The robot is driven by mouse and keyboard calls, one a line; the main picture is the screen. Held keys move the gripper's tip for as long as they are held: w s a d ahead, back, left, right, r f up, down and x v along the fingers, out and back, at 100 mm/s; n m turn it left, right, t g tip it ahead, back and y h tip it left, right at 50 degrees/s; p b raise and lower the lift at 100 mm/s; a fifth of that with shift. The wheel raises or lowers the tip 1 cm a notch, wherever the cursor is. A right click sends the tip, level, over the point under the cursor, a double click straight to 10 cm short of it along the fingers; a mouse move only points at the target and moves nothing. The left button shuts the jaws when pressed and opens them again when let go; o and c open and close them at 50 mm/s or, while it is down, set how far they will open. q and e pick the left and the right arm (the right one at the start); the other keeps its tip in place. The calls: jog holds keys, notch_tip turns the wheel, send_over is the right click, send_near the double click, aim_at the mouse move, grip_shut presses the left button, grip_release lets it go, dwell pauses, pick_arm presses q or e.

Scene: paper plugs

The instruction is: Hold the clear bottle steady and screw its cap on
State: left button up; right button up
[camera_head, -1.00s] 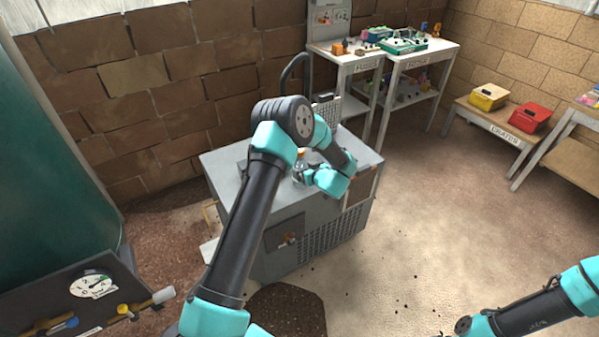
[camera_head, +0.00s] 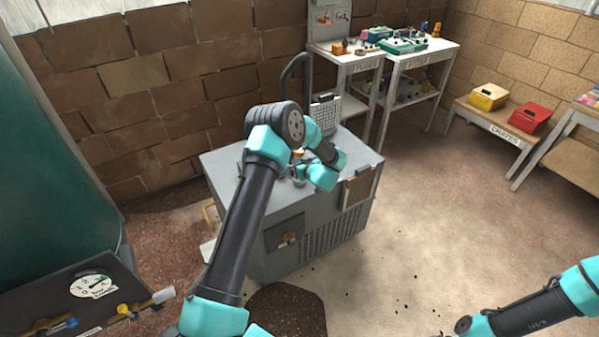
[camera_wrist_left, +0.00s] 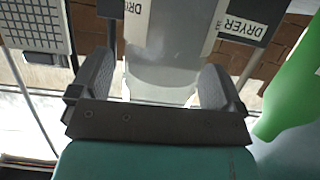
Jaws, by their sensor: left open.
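The clear bottle (camera_wrist_left: 165,55) stands between the two spread fingers of my left gripper (camera_wrist_left: 160,85) in the left wrist view. The fingers flank it and are open; whether either touches it I cannot tell. In the head view my left gripper (camera_head: 301,176) is over the top of the grey cabinet, and my arm hides most of the bottle. A small orange piece (camera_head: 298,153) shows just above the gripper there; I cannot tell how it sits on the bottle. My right gripper does not show; only my right arm is at the lower right.
The grey cabinet (camera_head: 225,170) bears the bottle. A pale grid panel (camera_head: 325,113) stands at the cabinet's back. Shelves and crates are farther off.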

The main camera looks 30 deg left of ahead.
pick_arm(q)
jog(key=c, duration=1)
jog(key=shift+r, duration=0.15)
jog(key=shift+r, duration=0.3)
notch_tip(320, 180, up, 3)
jog(key=shift+s+d+f, duration=0.1)
jog(key=shift+s+d, duration=0.05)
jog(key=s+d+r, duration=0.1)
jog(key=s+d, duration=0.7)
jog(key=s, duration=0.5)
jog(key=shift+s+r, duration=0.15)
jog(key=shift+r, duration=0.05)
jog(key=o, duration=0.3)
jog(key=c, duration=0.6)
